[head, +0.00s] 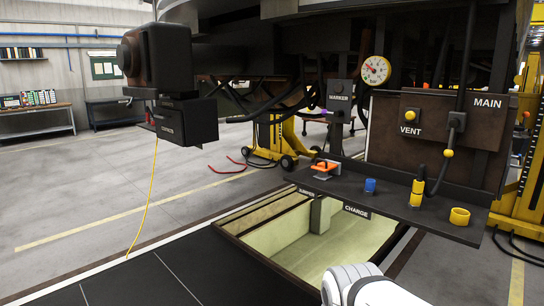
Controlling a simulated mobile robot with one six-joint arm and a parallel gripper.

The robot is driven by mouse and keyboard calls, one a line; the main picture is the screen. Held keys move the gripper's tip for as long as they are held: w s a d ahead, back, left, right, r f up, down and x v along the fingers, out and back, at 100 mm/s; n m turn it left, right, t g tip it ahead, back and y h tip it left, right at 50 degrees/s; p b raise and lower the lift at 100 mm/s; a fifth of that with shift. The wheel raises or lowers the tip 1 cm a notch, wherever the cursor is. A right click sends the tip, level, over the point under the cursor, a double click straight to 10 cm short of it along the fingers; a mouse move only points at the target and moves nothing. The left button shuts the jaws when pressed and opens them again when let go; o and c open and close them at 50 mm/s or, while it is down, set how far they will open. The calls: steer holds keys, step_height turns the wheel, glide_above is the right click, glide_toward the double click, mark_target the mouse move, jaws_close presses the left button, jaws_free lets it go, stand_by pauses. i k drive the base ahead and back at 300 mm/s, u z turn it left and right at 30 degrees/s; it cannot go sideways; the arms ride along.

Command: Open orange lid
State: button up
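The orange lid (325,166) is a small orange piece at the left end of a dark shelf (395,205) under the railcar. It looks seated on a small dark mount and seems to lie flat, but it is too small to tell how it is hinged or latched. The fingers of my gripper do not show.
The shelf also holds a blue cap (370,185), a yellow plug (417,192) and a yellow ring (459,216). A panel marked VENT and MAIN (437,127) stands behind it. An open pit (320,240) lies below. A dark coupler box (187,121) hangs at left.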

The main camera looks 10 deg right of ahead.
mark_target(324, 165)
steer(key=i, duration=1.2)
steer(key=z, duration=0.55)
